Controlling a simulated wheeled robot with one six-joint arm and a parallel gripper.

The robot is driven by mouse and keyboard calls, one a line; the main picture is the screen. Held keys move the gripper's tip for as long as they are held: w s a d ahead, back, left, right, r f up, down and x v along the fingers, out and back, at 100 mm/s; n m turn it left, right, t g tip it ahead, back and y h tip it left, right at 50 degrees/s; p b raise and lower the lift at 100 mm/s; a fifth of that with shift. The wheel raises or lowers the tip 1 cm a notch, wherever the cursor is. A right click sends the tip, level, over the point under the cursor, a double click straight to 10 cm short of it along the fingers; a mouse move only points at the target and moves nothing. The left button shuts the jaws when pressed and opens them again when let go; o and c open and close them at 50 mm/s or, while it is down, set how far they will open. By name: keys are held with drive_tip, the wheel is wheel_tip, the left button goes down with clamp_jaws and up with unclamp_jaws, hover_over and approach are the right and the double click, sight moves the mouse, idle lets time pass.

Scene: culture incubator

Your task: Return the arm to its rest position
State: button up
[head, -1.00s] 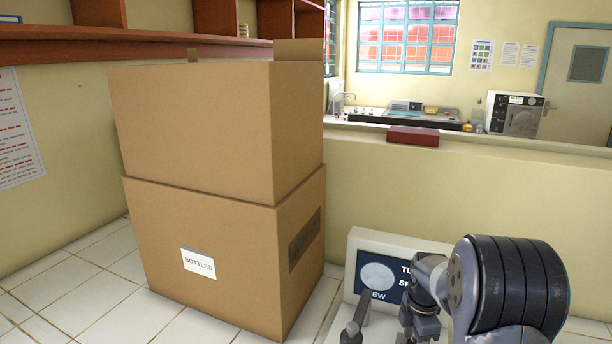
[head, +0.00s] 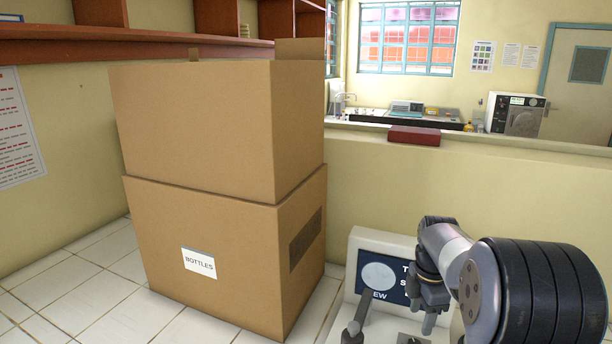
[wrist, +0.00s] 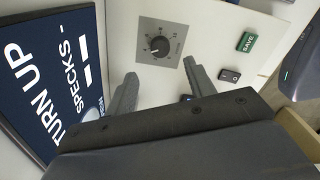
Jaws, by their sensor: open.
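My arm shows at the lower right of the head view, with my gripper (head: 428,322) pointing down in front of the white machine. In the wrist view both fingers of my gripper (wrist: 159,72) are spread apart with nothing between them. A black dial knob (wrist: 160,47) on a grey scale plate lies beyond the fingertips, apart from them in the picture. A dark blue screen (wrist: 50,75) reading "TURN UP SPECKS" fills the left; it also shows in the head view (head: 378,277), partly hidden by my arm.
A green SAVE button (wrist: 246,42) and a black rocker switch (wrist: 229,75) sit right of the knob. Two stacked cardboard boxes (head: 215,235) stand left of the machine. A low wall (head: 480,185) with a dark red block (head: 414,136) on top runs behind it.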

sight(415, 343)
wheel_tip(415, 343, down, 9)
drive_tip(key=shift+r+p, duration=0.1)
drive_tip(key=shift+p, duration=0.3)
drive_tip(key=shift+r+m, duration=0.2)
drive_tip(key=shift+m, duration=0.7)
drive_tip(key=m, duration=0.3)
drive_tip(key=shift+m, duration=0.4)
drive_tip(key=m+p, duration=0.1)
drive_tip(key=m, duration=0.5)
drive_tip(key=m+p, duration=0.1)
drive_tip(key=m, duration=0.5)
drive_tip(key=shift+p, duration=0.4)
drive_tip(key=shift+m+p, duration=1.05)
drive_tip(key=shift+m, duration=2.05)
